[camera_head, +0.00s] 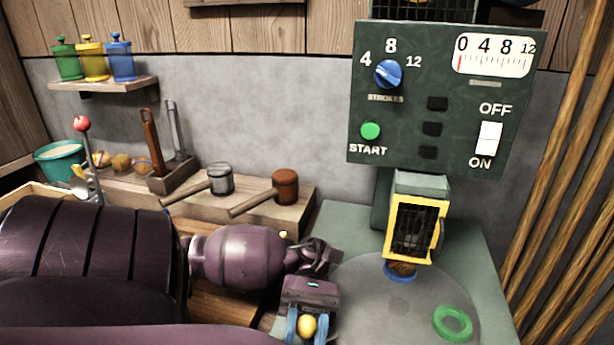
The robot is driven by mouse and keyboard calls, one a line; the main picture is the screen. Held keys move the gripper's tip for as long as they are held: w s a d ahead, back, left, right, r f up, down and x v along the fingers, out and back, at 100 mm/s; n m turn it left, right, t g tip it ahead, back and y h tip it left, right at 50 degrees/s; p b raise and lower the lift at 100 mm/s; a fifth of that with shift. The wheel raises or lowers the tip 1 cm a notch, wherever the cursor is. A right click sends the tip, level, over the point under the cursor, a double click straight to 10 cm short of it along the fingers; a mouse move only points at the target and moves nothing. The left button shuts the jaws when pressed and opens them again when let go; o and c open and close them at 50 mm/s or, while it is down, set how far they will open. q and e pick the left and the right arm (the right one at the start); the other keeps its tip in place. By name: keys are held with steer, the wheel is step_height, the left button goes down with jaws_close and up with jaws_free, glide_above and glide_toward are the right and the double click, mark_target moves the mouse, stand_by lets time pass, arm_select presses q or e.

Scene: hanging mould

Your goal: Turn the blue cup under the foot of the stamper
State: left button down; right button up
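The stamper is a green machine with a yellow-framed mesh guard (416,228) that hides its foot. A grey round turntable (385,315) lies below the guard. On it, the blue cup (399,276) shows a blue rim and brown filling, directly below the guard's lower edge; I cannot tell if it is exactly under the foot. A green ring-shaped cup (453,323) is at the turntable's right. My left gripper (307,328) is at the turntable's left edge, its blue fingers either side of a yellow knob (307,325). I cannot tell whether they grip it. My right gripper is not in view.
The control panel (440,125) above has a blue strokes dial (388,74), a green start button (370,130) and a white off/on switch (488,138). Two mallets (285,187) lie on a wooden ledge behind my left arm. Bamboo poles (560,170) stand at the right.

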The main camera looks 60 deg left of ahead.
arm_select(q)
steer(key=c, duration=1)
jaws_free()
steer(key=shift+a, duration=0.15)
steer(key=shift+o, duration=1.4)
steer(key=shift+a, duration=0.1)
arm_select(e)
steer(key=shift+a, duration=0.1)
arm_select(q)
steer(key=shift+r, duration=0.1)
steer(key=shift+r, duration=0.3)
step_height(320, 180, up, 19)
steer(key=p, duration=0.5)
steer(key=shift+r, duration=0.15)
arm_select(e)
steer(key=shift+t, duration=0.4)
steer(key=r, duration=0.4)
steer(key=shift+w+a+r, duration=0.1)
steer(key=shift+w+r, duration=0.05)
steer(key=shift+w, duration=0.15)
